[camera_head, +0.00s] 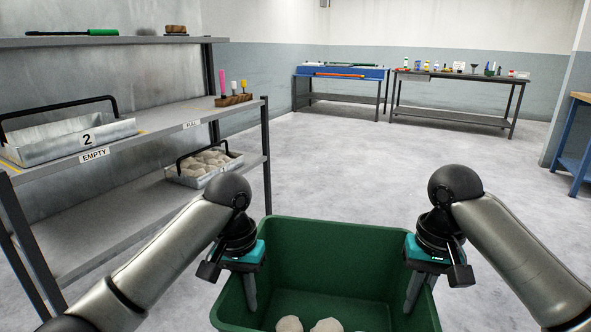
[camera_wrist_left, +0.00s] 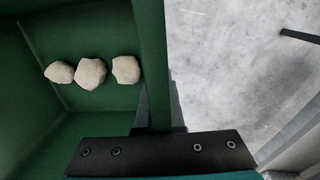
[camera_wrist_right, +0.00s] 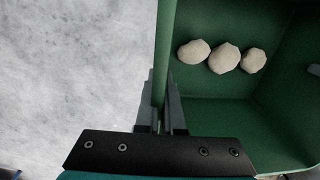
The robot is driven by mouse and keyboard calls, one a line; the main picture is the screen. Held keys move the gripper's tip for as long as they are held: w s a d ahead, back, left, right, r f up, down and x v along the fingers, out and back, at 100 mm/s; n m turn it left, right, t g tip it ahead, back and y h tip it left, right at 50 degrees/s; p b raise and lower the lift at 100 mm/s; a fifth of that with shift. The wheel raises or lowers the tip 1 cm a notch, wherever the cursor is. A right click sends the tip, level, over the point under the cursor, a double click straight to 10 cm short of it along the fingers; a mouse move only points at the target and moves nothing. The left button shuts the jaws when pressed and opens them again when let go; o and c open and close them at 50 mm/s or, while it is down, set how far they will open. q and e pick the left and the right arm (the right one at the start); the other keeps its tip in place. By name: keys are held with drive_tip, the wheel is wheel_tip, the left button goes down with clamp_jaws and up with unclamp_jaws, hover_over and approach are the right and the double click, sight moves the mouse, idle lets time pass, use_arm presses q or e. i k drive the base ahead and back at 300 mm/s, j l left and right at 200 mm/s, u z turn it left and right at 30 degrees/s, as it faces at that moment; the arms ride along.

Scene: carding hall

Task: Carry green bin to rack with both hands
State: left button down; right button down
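The green bin (camera_head: 335,238) is in front of me at the bottom of the head view, with several pale lumps (camera_head: 326,325) on its floor. My left gripper (camera_head: 250,288) is shut on the bin's left wall; the left wrist view shows the wall (camera_wrist_left: 151,50) between its fingers. My right gripper (camera_head: 415,288) is shut on the right wall, which runs between its fingers in the right wrist view (camera_wrist_right: 165,50). The rack (camera_head: 80,215) stands at the left with several shelves. The bin's underside is hidden, so its height above the floor is unclear.
On the rack's middle shelf is a tray marked 2 (camera_head: 65,143) by an EMPTY label; bare shelf lies near the FULL label. A tray of lumps (camera_head: 204,165) sits lower. Two workbenches (camera_head: 340,73) stand at the back, a blue-legged table (camera_head: 575,165) right. Floor between is clear.

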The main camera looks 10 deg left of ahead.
sight(169, 118)
drive_tip(key=i, duration=1.2)
drive_tip(key=i+l+u, duration=0.1)
drive_tip(key=i, duration=1.1)
drive_tip(key=i+u, duration=0.1)
drive_tip(key=u, duration=1.6)
